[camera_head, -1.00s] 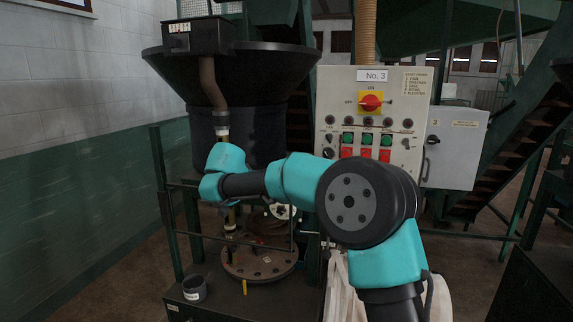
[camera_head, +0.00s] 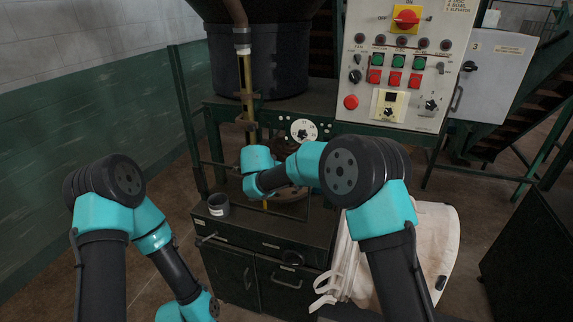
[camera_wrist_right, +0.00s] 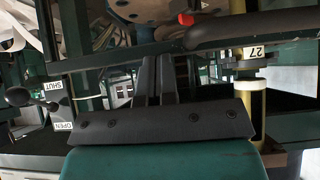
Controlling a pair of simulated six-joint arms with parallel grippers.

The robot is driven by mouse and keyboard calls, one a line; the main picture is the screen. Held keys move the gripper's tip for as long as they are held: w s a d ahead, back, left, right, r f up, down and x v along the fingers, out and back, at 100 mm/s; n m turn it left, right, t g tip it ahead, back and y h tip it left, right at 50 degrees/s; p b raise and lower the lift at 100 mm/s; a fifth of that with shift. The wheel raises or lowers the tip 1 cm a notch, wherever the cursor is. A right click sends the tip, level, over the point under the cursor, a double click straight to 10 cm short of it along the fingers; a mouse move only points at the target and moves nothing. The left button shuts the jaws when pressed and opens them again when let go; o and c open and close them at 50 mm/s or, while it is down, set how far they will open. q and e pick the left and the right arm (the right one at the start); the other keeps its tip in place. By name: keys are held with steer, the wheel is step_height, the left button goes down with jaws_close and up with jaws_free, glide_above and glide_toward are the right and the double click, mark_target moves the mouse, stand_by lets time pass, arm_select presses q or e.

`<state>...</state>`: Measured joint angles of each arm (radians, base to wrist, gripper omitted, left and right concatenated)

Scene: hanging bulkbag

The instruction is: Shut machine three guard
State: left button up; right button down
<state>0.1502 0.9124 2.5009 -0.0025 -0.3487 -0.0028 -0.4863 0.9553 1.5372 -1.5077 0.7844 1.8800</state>
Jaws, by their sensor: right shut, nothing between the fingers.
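Machine three's control panel (camera_head: 397,60) is at upper right in the head view. Below and left of it, thin dark bars (camera_head: 218,165) stand around the filling area; they look like the guard, but I cannot tell its position. My right arm (camera_head: 290,167) reaches in front of this area and hides part of it. My right gripper (camera_wrist_right: 160,68) is shut and empty in the right wrist view, near dark bars. That view also shows a black-knobbed lever (camera_wrist_right: 18,97) and upside-down labels reading SHUT (camera_wrist_right: 52,88) and OPEN (camera_wrist_right: 63,126). My left gripper is out of view.
A dark cabinet (camera_head: 270,243) stands below the work area, with a grey cup (camera_head: 218,205) on top. A yellow pipe tagged 27 (camera_wrist_right: 252,52) is close by in the right wrist view. Floor is open at left.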

steer(key=shift+s+f, duration=0.1)
steer(key=shift+f, duration=0.25)
steer(key=s+a+r, duration=0.2)
steer(key=s+r, duration=0.4)
steer(key=r, duration=0.5)
steer(key=shift+s+r, duration=0.3)
steer(key=shift+r, duration=0.05)
steer(key=shift+f, duration=0.1)
